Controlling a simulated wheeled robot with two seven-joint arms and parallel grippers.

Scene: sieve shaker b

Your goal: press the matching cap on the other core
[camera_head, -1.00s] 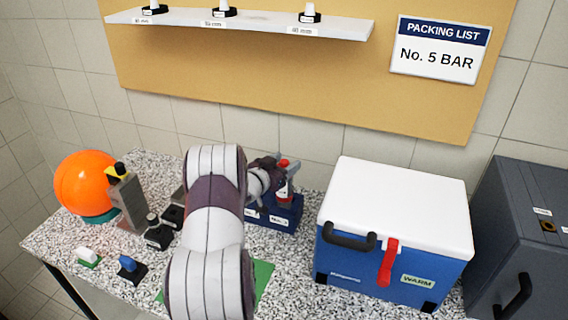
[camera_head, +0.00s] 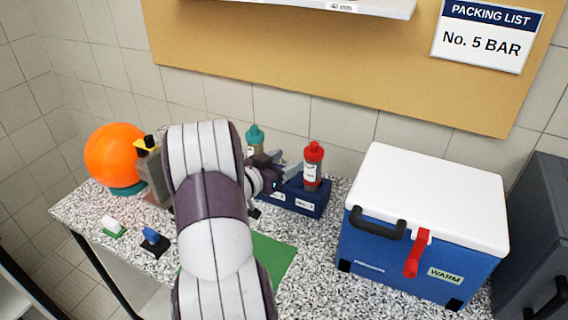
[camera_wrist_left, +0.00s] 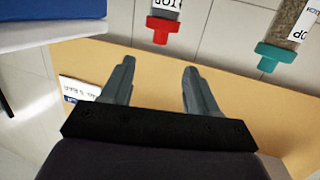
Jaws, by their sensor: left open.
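In the head view, one core stands upright in the blue rack (camera_head: 300,197) with a red cap (camera_head: 314,151) on its top end. A second core, with a teal cap (camera_head: 255,136), stands to its left, partly hidden by my left arm and gripper. My left gripper (camera_head: 290,166) is open and empty, just left of the red-capped core. In the left wrist view the red cap (camera_wrist_left: 159,30) is beyond the open left fingers (camera_wrist_left: 158,70), apart from them. The teal cap (camera_wrist_left: 275,56), on a core with brown contents, is to the right. My right gripper is not in view.
A blue cooler (camera_head: 395,262) with a white lid stands right of the rack. A green mat (camera_head: 274,258) lies in front. An orange ball (camera_head: 117,157), a green stamp-like item (camera_head: 113,228) and a blue-handled one (camera_head: 153,242) are at left. A shelf (camera_head: 385,7) hangs above.

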